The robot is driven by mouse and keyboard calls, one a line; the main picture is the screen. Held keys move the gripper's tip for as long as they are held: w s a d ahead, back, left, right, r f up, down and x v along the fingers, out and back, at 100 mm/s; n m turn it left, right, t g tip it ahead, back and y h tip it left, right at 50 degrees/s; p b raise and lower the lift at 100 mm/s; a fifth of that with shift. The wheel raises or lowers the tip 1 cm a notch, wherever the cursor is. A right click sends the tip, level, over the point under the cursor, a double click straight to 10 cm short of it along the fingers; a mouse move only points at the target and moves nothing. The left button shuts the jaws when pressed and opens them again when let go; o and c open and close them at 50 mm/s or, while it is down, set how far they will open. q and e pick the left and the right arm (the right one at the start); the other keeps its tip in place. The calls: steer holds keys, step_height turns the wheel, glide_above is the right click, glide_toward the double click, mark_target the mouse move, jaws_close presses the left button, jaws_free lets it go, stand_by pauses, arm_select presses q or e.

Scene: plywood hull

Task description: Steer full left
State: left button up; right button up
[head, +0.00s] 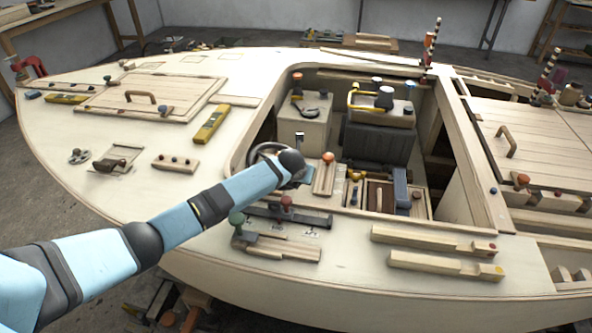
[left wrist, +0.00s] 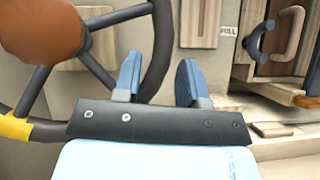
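The steering wheel (head: 256,152) is a dark ring at the left front of the cockpit, partly hidden behind my left arm. In the left wrist view its dark rim (left wrist: 163,35) curves down the middle, with dark spokes, an orange-brown hub (left wrist: 42,28) and a yellow band (left wrist: 14,128) at lower left. My left gripper (head: 306,174) is at the wheel's right side. In the left wrist view its blue fingers (left wrist: 158,75) are open, with the rim showing between them. I cannot tell whether they touch it. My right gripper is not in view.
A dark lever (left wrist: 262,42) beside a "PULL" label stands right of the wheel. Levers with green and red knobs (head: 286,202) sit on the near deck. A wooden strip with an orange knob (head: 327,158) is close to the gripper. Wooden bars (head: 430,240) lie at right.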

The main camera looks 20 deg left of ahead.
arm_select(q)
steer(key=p+v, duration=0.1)
steer(key=v, duration=1)
steer(key=shift+c, duration=0.2)
